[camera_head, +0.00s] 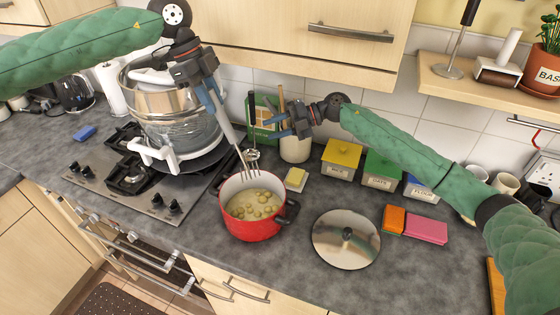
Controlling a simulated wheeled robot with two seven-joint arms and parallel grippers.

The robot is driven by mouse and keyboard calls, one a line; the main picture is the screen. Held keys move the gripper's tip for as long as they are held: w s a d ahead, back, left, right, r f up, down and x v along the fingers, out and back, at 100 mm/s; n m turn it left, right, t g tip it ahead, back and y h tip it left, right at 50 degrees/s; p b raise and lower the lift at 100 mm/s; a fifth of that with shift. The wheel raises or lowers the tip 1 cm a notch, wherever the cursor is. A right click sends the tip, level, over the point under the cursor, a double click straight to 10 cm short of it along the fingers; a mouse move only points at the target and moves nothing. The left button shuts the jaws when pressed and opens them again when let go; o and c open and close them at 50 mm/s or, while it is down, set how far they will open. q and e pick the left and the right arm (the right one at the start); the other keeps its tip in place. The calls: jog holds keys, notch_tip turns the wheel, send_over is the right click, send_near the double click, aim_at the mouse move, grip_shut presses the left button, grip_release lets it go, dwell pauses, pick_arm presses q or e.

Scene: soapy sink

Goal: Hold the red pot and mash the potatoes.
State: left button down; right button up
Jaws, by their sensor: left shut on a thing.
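The red pot (252,230) stands on the counter with several potatoes (253,205) in pale liquid inside. My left gripper (212,88) is up and left of the pot, shut on a long grey masher (230,130). The masher slants down to the right, and its pronged end is over the pot's back rim; I cannot tell whether it touches the pot or the potatoes. My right gripper (278,123) is behind and above the pot, pointing left. Its fingers look apart with nothing between them, and it is clear of the pot's handles.
A lid (346,239) lies right of the pot, with orange (394,219) and pink (426,230) sponges beyond. A utensil crock (296,149) and yellow (341,159) and green (382,168) boxes stand behind. The hob (150,190) is at left. A butter-like block (296,179) sits behind the pot.

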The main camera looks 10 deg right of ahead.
aim_at(279, 189)
jog(key=s+a+f+n+h, duration=0.1)
jog(key=f+n+h, duration=0.1)
jog(key=s+a+f+n+g+h, duration=0.1)
jog(key=s+f+n+h, duration=0.1)
jog(key=s+a+f+n+g+h, duration=0.1)
jog(key=f+n+h, duration=0.1)
jog(key=f, duration=0.1)
jog(key=shift+s+h, duration=0.15)
jog(key=shift+h, duration=0.25)
jog(key=n+h, duration=0.1)
jog(key=s+d+f+n+h, duration=0.1)
jog(key=h, duration=0.1)
jog(key=shift+s+h, duration=0.3)
jog(key=s+h, duration=0.1)
jog(key=s+d+r+n+t+h, duration=0.1)
jog(key=h, duration=0.1)
jog(key=shift+d+r, duration=0.3)
jog(key=shift+s+d+r+t+h, duration=0.15)
jog(key=shift+d+t+h, duration=0.15)
jog(key=shift+h, duration=0.2)
notch_tip(279, 189, down, 12)
jog(key=shift+a+r, duration=0.1)
jog(key=shift+a, duration=0.05)
grip_shut()
